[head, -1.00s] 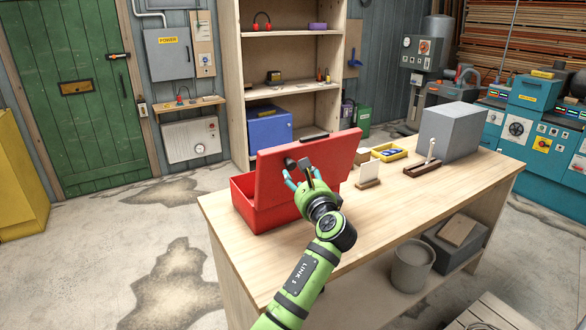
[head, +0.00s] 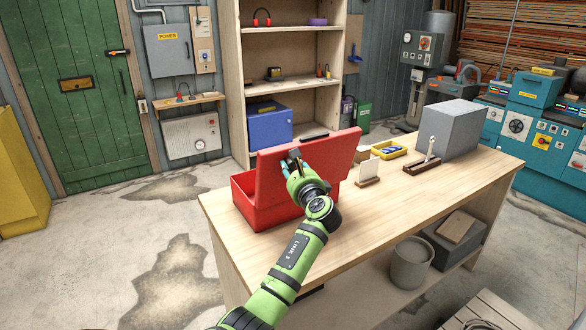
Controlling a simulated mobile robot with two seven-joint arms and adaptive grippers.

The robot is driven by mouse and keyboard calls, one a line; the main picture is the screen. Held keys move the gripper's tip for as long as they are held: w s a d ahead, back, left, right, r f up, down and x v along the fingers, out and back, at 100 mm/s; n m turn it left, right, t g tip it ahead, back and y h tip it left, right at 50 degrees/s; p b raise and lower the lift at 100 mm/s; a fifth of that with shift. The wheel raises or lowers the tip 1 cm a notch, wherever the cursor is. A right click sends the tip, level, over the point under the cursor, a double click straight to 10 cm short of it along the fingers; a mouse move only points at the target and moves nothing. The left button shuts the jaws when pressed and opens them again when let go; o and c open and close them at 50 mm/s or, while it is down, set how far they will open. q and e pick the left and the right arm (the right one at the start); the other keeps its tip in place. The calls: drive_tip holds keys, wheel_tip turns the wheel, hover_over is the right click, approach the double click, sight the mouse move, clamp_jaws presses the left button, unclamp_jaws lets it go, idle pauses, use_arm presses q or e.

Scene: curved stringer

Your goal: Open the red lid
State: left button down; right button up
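The red lid (head: 325,163) stands raised and tilted over the red box (head: 246,204). The box sits at the left end of the wooden workbench, and part of its open top shows left of the lid. My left gripper (head: 291,161) is against or just in front of the lid's near face, by a small grey part near its upper left edge. The fingers are small and partly hidden by the hand, so I cannot tell whether they grip that part. My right gripper is not in view.
On the workbench (head: 420,195) stand a white card in a wooden holder (head: 368,173), a yellow tray (head: 388,150), a dark wooden stand (head: 422,166) and a grey block (head: 449,128). The near middle of the bench top is clear. A shelf unit stands behind.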

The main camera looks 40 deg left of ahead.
sight(286, 155)
use_arm(q)
drive_tip(key=a+r, duration=0.1)
drive_tip(key=w+a+r+p, duration=0.1)
drive_tip(key=a, duration=0.1)
drive_tip(key=shift+a+r, duration=0.1)
drive_tip(key=shift+a, duration=0.05)
drive_tip(key=shift+w+a, duration=0.15)
drive_tip(key=shift+a, duration=0.15)
